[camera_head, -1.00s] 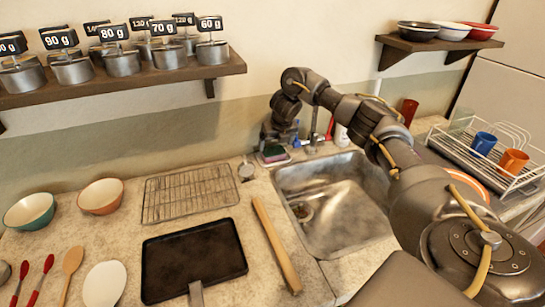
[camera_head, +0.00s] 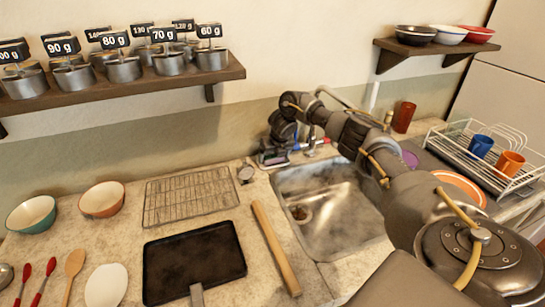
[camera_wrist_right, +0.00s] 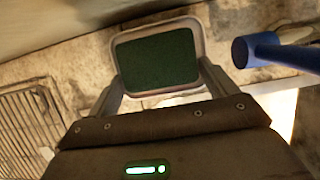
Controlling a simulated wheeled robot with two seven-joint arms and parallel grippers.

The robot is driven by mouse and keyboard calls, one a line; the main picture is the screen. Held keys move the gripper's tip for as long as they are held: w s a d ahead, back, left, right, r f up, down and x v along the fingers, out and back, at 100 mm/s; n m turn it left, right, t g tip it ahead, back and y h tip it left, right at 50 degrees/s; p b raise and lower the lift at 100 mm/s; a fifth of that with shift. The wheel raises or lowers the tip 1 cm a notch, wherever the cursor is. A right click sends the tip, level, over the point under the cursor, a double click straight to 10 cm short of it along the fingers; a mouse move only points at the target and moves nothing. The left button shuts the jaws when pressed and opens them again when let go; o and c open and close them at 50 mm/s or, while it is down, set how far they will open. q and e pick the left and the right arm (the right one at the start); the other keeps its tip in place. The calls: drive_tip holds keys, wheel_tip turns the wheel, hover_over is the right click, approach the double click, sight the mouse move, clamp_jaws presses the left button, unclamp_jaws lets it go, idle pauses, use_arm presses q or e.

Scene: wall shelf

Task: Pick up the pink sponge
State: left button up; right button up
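A dark green rectangular pad (camera_wrist_right: 157,59) lies in a pale-rimmed dish (camera_wrist_right: 128,92) in the right wrist view. It seems to be the sponge's green top; no pink shows there now. My right gripper (camera_wrist_right: 162,82) is open, with one finger at each side of the dish's near end. I cannot tell whether the fingers touch it. In the head view my right gripper (camera_head: 272,159) is low on the counter behind the sink, and hides most of the sponge and dish. My left gripper is not in view.
A blue-ended faucet part (camera_wrist_right: 255,50) is close to the right of my gripper. The sink (camera_head: 328,212), wire rack (camera_head: 190,195), black tray (camera_head: 193,262) and wooden rolling pin (camera_head: 275,247) lie in front. A shelf of metal canisters (camera_head: 120,85) hangs above left.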

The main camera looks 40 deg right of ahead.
sight(273, 155)
drive_tip(key=c, duration=0.6)
drive_tip(key=shift+r, duration=0.15)
drive_tip(key=shift+r, duration=0.2)
drive_tip(key=b+v, duration=0.1)
drive_tip(key=v, duration=0.3)
drive_tip(key=shift+a+r, duration=0.2)
drive_tip(key=shift+r, duration=0.15)
drive_tip(key=s+a+r+p, duration=0.4)
drive_tip(key=s+a+r, duration=0.2)
drive_tip(key=s+r, duration=0.2)
drive_tip(key=shift+s+a+p, duration=0.35)
drive_tip(key=shift+s, duration=0.8)
